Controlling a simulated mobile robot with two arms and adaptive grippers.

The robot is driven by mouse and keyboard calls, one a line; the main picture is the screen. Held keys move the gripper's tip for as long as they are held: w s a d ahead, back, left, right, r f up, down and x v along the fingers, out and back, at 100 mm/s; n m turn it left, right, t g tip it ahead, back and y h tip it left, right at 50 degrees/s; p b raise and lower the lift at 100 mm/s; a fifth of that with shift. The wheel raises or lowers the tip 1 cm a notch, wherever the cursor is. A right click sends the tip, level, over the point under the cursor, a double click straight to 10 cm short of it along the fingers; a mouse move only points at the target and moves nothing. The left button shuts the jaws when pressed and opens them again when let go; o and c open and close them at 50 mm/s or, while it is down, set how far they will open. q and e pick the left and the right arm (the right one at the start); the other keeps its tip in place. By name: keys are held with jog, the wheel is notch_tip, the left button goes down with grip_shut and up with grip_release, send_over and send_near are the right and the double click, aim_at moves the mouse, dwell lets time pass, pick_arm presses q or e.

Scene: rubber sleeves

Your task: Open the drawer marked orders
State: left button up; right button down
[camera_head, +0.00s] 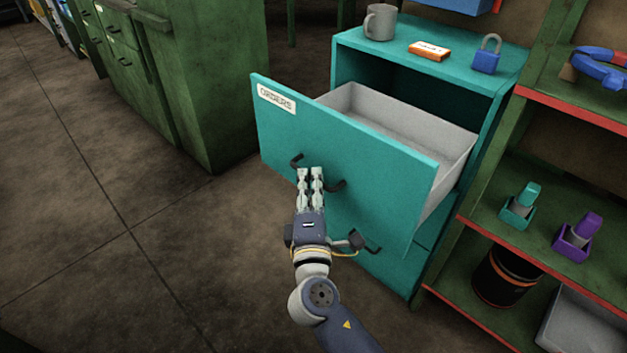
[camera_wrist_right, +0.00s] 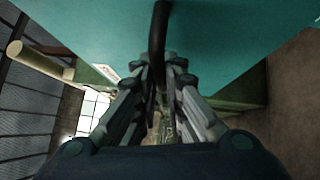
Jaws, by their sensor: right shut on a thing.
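The teal drawer marked orders (camera_head: 350,165) is pulled well out of the teal cabinet (camera_head: 440,60), and its grey inside looks empty. Its label (camera_head: 277,99) is at the upper left of the front. My right gripper (camera_head: 311,175) is shut on the drawer's dark handle (camera_head: 337,186), whose two ends show on either side of the fingers. In the right wrist view the handle (camera_wrist_right: 158,45) runs down between the fingers (camera_wrist_right: 160,95), close to the teal front. My left gripper is not in view.
On the cabinet top are a grey mug (camera_head: 380,22), an orange box (camera_head: 429,50) and a blue padlock (camera_head: 487,55). A green shelf (camera_head: 500,235) with bins stands close at the right. Green cabinets (camera_head: 200,80) stand at the left, with bare floor (camera_head: 150,250) in front.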

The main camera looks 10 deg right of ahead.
jog(key=c, duration=1.7)
grip_release()
jog(key=s, duration=0.4)
jog(key=s+a+f, duration=0.1)
jog(key=s, duration=0.6)
jog(key=shift+s+a+f, duration=0.15)
jog(key=shift+s+f, duration=0.15)
jog(key=shift+s, duration=0.1)
